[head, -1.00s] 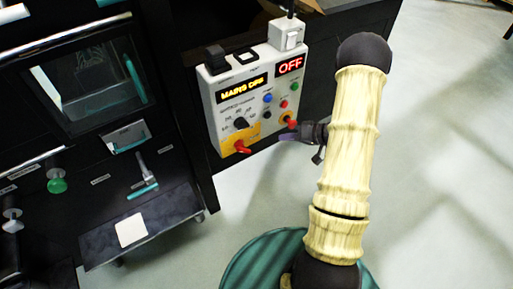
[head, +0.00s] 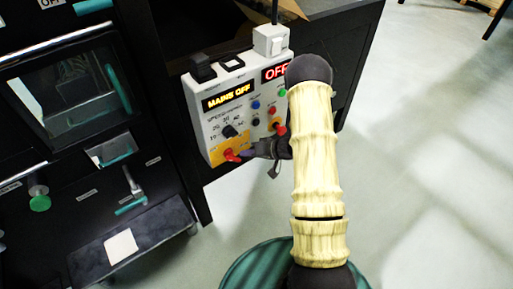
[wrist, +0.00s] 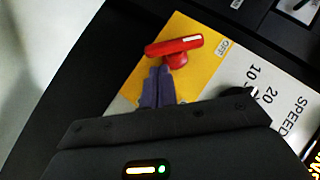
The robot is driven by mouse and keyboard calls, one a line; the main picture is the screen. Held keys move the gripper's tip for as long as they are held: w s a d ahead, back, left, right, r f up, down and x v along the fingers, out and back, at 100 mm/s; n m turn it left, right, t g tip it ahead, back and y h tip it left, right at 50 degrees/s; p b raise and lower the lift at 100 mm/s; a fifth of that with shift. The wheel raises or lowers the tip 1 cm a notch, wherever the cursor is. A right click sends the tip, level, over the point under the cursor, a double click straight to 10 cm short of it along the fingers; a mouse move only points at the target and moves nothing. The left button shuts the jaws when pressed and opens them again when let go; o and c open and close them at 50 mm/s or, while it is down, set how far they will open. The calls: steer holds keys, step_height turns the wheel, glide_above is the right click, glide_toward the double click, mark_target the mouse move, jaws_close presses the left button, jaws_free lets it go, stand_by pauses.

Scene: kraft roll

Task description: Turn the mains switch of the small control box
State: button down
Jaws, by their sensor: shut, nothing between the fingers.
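The small control box (head: 212,120) is pale grey, fixed to the front of a dark bench. Its displays read "MAINS OFF" and "OFF". The mains switch (head: 232,156) is a red handle on a yellow patch at the box's lower left corner. In the wrist view the red switch (wrist: 174,46) has its bar lying nearly level in the picture, with an "OFF" label by its right end. My gripper (head: 246,154) is shut and empty, its fingertips right at the switch. In the wrist view the fingertips (wrist: 158,72) sit just below the bar, beside the hub; contact is unclear.
A second red knob (head: 279,128), a black speed dial (head: 229,131) and several coloured buttons are on the same panel. A black machine with a green knob (head: 40,203) stands at left. The floor (head: 430,150) at right is clear.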

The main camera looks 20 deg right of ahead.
steer(key=shift+s+a+f, duration=0.1)
steer(key=shift+a+f, duration=0.25)
steer(key=shift+a, duration=0.1)
steer(key=shift+f+y, duration=0.1)
steer(key=shift+y, duration=0.2)
